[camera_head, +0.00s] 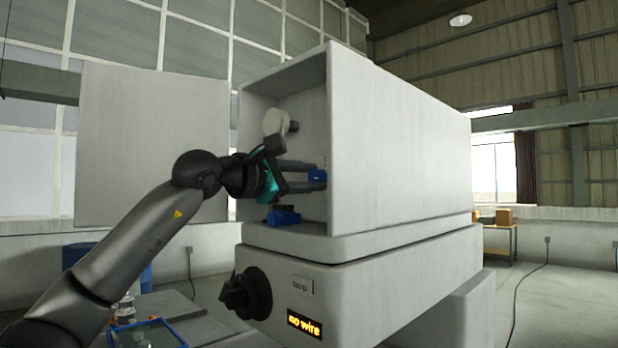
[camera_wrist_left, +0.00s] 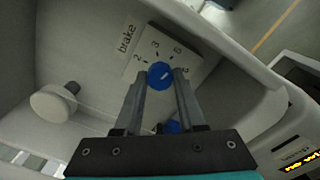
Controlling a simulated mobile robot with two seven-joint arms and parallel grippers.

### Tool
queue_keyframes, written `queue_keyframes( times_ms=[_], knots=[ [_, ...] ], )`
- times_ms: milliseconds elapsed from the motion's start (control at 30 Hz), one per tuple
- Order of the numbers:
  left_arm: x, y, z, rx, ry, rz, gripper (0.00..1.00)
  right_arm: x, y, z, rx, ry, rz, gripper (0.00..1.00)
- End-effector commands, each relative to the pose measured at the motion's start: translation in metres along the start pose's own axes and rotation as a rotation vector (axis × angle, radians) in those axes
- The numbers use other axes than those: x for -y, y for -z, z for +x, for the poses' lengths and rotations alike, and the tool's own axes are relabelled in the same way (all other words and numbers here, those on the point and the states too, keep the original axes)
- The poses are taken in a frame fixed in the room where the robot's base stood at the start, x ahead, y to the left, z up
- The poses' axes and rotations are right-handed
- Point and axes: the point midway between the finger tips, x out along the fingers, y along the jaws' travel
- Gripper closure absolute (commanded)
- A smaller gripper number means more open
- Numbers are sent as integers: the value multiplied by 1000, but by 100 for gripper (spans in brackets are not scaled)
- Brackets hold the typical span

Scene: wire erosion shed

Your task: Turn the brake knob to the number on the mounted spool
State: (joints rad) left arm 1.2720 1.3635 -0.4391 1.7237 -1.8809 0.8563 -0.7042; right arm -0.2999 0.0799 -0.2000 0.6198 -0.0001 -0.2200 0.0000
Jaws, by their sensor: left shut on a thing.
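My left gripper (camera_head: 312,176) reaches into the open-fronted white housing (camera_head: 398,150) and is shut on the blue brake knob (camera_head: 318,175). In the left wrist view the fingertips (camera_wrist_left: 160,80) close on both sides of the blue knob (camera_wrist_left: 161,73), which bears a short pale mark slanting toward the upper right. A pale plate (camera_wrist_left: 178,45) behind it reads "brake", with 2, 3 and further figures around the knob, one partly covered. A white round part on a stub (camera_wrist_left: 52,103), possibly a spool, shows no readable number; it also shows in the head view (camera_head: 276,122).
A second blue part (camera_head: 284,216) sits low inside the housing. Below are a black rotary switch (camera_head: 246,293) and a display (camera_head: 304,324) reading "no wire". The open white door panel (camera_head: 150,145) stands left. A blue-edged tray (camera_head: 147,334) is at lower left.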

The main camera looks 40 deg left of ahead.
Motion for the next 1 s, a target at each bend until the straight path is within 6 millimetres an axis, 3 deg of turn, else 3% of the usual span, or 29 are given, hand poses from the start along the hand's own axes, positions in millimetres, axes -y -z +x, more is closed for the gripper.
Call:
queue_keyframes(
  times_ms=[67,100,333,667,867,1000],
  knots=[
    [0,0,0,1,-1,0,100,0,0,0,0,0,0,50],
    [0,0,0,1,-1,-1,56,0,0,0,0,0,0,50],
    [0,0,0,1,-1,-1,31,0,0,0,0,0,0,50],
    [0,1,-4,0,-1,-1,31,0,0,3,0,0,-1,50],
    [2,3,-34,-2,-4,1,31,0,-2,20,0,0,0,50],
    [3,4,-67,-4,-4,1,31,0,-4,37,0,0,0,50]
  ],
)
